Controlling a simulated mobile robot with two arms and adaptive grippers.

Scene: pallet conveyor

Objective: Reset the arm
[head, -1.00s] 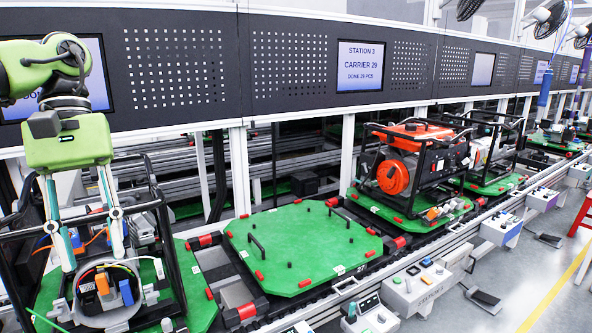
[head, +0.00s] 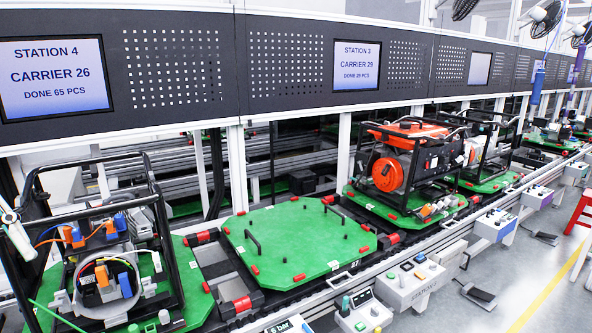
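Only a pale finger part of my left gripper (head: 15,230) shows at the left edge of the head view, beside the black frame of the nearest unit. The rest of that arm is out of view, and I cannot tell whether the gripper is open or shut. I see nothing in the visible part of it. My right gripper is not in view.
A black-framed unit (head: 158,215) with wiring and connectors stands on a green pallet at the left. An empty green pallet (head: 305,255) lies in the middle. An orange generator (head: 392,172) stands farther right. Control boxes (head: 410,282) line the front.

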